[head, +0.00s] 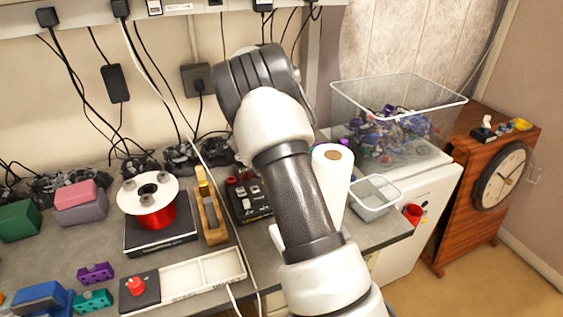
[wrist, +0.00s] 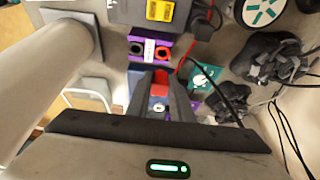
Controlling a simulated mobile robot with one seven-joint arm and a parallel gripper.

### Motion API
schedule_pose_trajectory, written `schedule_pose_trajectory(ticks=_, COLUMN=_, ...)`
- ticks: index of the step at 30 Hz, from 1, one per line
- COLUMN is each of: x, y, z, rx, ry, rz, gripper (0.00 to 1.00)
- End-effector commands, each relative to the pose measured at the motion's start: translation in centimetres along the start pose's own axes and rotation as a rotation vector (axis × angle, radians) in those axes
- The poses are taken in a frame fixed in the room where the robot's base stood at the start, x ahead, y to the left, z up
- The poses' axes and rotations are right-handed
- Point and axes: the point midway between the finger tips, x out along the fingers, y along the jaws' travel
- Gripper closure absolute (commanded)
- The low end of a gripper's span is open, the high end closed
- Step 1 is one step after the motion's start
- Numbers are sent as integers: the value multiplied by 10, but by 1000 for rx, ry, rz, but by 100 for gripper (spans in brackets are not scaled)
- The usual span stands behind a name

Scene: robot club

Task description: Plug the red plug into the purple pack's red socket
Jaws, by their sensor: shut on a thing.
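The purple pack (wrist: 149,39) lies ahead of my fingertips in the wrist view. My gripper (wrist: 160,78) is shut on the red plug (wrist: 158,89), whose red body shows between the dark fingers. The plug's front end is hard to make out, and it appears apart from the pack. In the head view my arm hides the gripper, the plug and the pack.
A grey box with yellow parts (wrist: 160,10) sits just beyond the pack. A black connector (wrist: 204,27) and dark cables lie to its right. In the head view, a red spool (head: 151,215), paper roll (head: 334,180) and clear basket (head: 376,199) stand on the bench.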

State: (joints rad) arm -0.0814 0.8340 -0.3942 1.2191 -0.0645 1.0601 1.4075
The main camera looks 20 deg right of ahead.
Motion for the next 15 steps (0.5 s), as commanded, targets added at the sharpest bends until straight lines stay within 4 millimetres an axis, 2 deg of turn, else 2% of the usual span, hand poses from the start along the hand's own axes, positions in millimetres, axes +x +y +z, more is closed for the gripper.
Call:
schedule_pose_trajectory(ticks=8, x=8, y=-1, z=2, rx=14, ry=-1, rz=5, gripper=100)
schedule_pose_trajectory(ticks=15, x=24, y=0, z=8, rx=12, ry=-1, rz=6, gripper=100)
